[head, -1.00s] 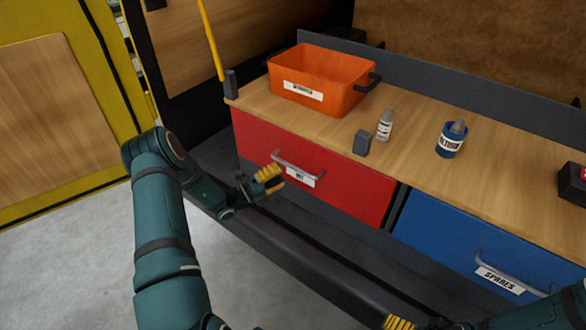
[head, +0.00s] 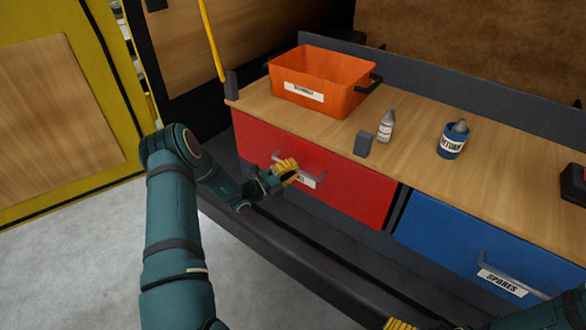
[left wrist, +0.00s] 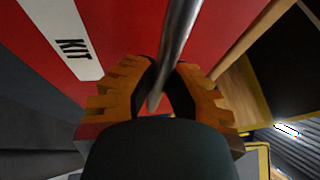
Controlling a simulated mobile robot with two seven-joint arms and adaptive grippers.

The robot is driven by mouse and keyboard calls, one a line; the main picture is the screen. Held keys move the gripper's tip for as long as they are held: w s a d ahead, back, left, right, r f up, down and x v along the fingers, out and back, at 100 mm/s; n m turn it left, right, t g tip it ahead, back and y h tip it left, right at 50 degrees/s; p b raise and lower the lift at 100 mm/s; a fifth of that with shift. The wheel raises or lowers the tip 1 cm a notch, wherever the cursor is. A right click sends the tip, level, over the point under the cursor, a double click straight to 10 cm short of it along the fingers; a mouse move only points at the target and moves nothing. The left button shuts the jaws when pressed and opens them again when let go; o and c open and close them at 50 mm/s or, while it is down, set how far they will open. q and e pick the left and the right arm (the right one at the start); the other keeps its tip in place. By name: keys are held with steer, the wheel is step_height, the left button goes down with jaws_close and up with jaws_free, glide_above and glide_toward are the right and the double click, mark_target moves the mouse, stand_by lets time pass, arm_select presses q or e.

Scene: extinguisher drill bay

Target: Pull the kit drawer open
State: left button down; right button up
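The red kit drawer (head: 345,188) is closed, flush in the bench front, and has a metal bar handle (head: 313,170). Its white label, partly covered by my gripper in the head view, reads KIT in the left wrist view (left wrist: 73,46). My left gripper (head: 288,171) has yellow fingers and is at the left part of the handle. In the left wrist view the handle bar (left wrist: 178,40) runs between the two open fingers (left wrist: 168,75); firm contact cannot be made out. Only yellow fingertips of my right gripper (head: 400,325) show at the bottom edge.
A blue drawer (head: 450,240) labelled SPARES is at right. A dark ledge (head: 320,265) runs below the drawers.

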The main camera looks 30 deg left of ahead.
arm_select(q)
steer(key=shift+s, duration=0.1)
steer(key=s+a+p, duration=0.2)
steer(key=s+p, duration=0.5)
steer(key=s, duration=1.8)
steer(key=shift+s, duration=0.1)
steer(key=c, duration=1)
jaws_free()
steer(key=shift+s, duration=0.1)
steer(key=v, duration=1.1)
steer(key=shift+s+a, duration=0.25)
steer(key=shift+s, duration=0.05)
